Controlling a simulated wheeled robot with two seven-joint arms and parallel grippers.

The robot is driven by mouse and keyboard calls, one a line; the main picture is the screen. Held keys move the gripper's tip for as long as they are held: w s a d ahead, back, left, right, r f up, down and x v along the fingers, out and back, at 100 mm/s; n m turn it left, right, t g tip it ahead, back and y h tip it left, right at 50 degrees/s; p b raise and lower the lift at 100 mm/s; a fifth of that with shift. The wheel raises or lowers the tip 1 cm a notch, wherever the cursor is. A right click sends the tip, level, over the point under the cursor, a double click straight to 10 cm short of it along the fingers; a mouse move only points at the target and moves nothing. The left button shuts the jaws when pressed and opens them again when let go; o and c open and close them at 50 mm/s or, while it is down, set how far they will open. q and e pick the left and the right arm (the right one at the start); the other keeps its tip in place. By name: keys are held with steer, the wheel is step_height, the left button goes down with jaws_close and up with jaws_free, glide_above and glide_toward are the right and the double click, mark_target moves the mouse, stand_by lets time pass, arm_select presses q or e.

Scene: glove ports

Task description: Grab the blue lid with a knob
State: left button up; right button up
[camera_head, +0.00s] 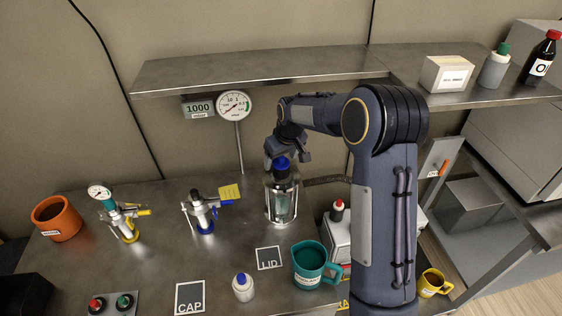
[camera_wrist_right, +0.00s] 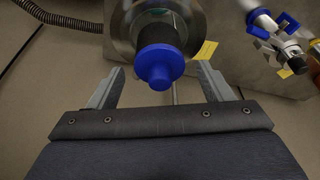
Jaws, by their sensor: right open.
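The blue lid with a knob (camera_head: 282,164) sits on top of a clear and metal vessel (camera_head: 282,205) on the bench. In the right wrist view the blue lid (camera_wrist_right: 158,64) shows its round knob facing the camera, with a dark neck behind it. My right gripper (camera_head: 287,157) is directly above the lid, its fingers pointing down. In the right wrist view the open gripper (camera_wrist_right: 160,70) has one finger on each side of the lid, with gaps visible. Whether the fingers are level with the lid cannot be told. My left gripper is not in view.
A shelf (camera_head: 250,70) runs behind my right arm, with a pressure gauge (camera_head: 233,105) near it. A teal mug (camera_head: 310,264), a white bottle with a blue top (camera_head: 243,287) and a valve fitting with a blue base (camera_head: 202,212) stand nearby. The "LID" square (camera_head: 269,258) is bare.

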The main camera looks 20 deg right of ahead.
steer(key=shift+f, duration=0.2)
steer(key=c, duration=1)
